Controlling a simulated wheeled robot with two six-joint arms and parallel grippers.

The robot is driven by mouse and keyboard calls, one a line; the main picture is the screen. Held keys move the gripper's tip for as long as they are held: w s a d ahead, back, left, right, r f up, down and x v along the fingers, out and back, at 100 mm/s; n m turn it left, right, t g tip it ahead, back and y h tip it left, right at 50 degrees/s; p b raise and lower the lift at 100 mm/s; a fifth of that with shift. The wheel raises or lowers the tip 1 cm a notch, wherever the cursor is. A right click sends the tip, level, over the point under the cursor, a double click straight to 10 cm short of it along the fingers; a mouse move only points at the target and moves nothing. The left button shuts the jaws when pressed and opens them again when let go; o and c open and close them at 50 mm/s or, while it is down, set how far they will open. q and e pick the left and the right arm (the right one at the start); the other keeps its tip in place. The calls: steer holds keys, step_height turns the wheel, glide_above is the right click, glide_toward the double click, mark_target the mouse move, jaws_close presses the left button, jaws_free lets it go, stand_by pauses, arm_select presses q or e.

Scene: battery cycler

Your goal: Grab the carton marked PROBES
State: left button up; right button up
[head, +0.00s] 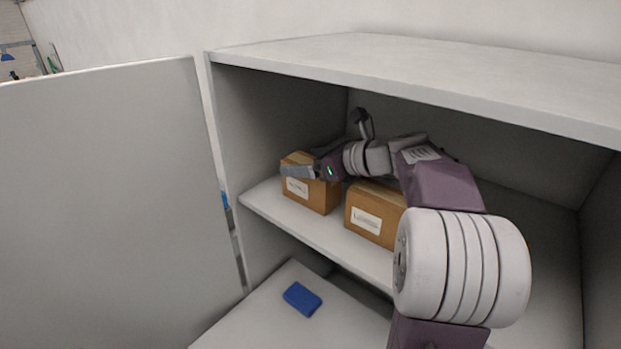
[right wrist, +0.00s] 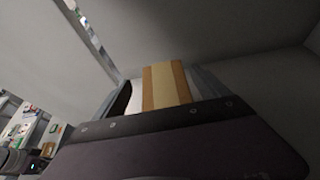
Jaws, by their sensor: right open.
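Two brown cartons stand on the upper shelf inside the cabinet. The left carton (head: 318,193) has a white label, and the right carton (head: 372,212) has one too; both labels are too small to read. My right gripper (head: 298,171) reaches in from the right and is at the top of the left carton, with a finger across its upper front. In the right wrist view a tan carton with a lighter stripe (right wrist: 166,86) shows between the open fingers; I cannot tell whether they touch it. My left gripper is not in view.
The open cabinet door (head: 105,195) stands at the left. The cabinet top (head: 420,75) is above my right arm, and the shelf (head: 265,203) runs under the cartons. A blue block (head: 302,299) lies on the lower level. My arm hides part of the right carton.

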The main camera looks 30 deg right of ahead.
steer(key=shift+s, duration=0.1)
steer(key=shift+c, duration=0.4)
steer(key=shift+w+d+f, duration=0.1)
steer(key=shift+w+d, duration=0.15)
jaws_close()
steer(key=shift+r, duration=0.45)
step_height(320, 180, up, 2)
steer(key=shift+r+b, duration=0.15)
steer(key=shift+b, duration=0.4)
steer(key=d, duration=0.2)
steer(key=shift+s+d+r+b, duration=0.1)
steer(key=shift+d+b, duration=0.3)
steer(key=d+p, duration=0.1)
steer(key=d, duration=1.4)
steer(key=shift+s, duration=0.3)
